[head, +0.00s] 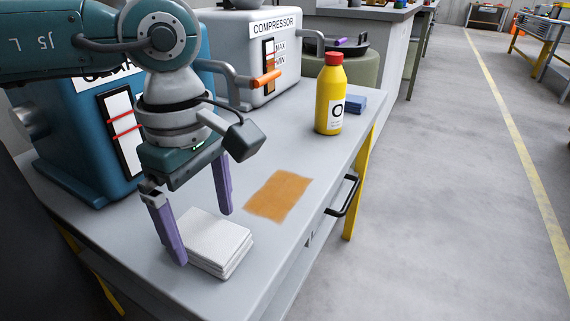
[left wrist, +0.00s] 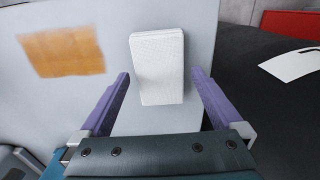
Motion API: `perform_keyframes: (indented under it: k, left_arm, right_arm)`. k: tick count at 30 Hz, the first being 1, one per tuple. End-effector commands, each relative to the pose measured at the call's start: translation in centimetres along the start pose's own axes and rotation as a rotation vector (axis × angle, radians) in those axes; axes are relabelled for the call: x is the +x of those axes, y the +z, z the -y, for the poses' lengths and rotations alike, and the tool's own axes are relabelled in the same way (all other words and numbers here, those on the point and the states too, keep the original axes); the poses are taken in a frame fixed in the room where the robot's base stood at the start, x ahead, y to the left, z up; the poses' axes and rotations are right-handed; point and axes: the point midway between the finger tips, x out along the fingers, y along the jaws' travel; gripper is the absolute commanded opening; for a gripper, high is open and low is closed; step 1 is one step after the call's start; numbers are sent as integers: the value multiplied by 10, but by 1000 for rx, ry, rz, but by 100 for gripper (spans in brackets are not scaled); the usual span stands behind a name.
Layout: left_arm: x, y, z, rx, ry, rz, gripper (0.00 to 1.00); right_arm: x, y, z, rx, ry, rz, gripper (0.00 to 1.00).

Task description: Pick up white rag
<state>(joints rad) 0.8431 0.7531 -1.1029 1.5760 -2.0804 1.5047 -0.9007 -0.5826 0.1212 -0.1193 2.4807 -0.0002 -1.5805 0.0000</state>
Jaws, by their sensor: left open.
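The white rag (head: 214,243) is a folded, layered stack lying flat on the grey workbench (head: 318,135), near its front end. In the left wrist view the rag (left wrist: 158,66) lies ahead of and between the two purple fingers. My left gripper (head: 202,228) points down over the bench with its fingers spread apart and empty. In the head view one finger is at the rag's left side and the other stands behind it. The left gripper also shows in the left wrist view (left wrist: 160,88). My right gripper is in neither view.
An orange patch (head: 279,195) lies on the bench beside the rag. A yellow bottle with a red cap (head: 331,95) and a blue folded cloth (head: 355,104) stand farther back. A blue machine (head: 88,125) and a white compressor (head: 262,60) line the left side. A black handle (head: 345,196) sticks out from the bench's side.

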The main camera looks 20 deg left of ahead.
Motion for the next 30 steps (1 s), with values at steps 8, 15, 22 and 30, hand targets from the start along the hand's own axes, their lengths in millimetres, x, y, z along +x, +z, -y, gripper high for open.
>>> perform_keyframes:
  k: [8, 15, 22, 30]
  left_arm:
    - [20, 0, 0, 2, 0, 1, 100]
    - [20, 1, 0, 1, 0, 1, 81]
    - [20, 0, 0, 1, 0, 1, 55]
    - [20, 0, 0, 1, 0, 1, 26]
  right_arm:
    - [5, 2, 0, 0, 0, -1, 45]
    - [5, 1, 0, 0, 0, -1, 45]
    - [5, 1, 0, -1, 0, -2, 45]
    - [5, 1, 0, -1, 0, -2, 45]
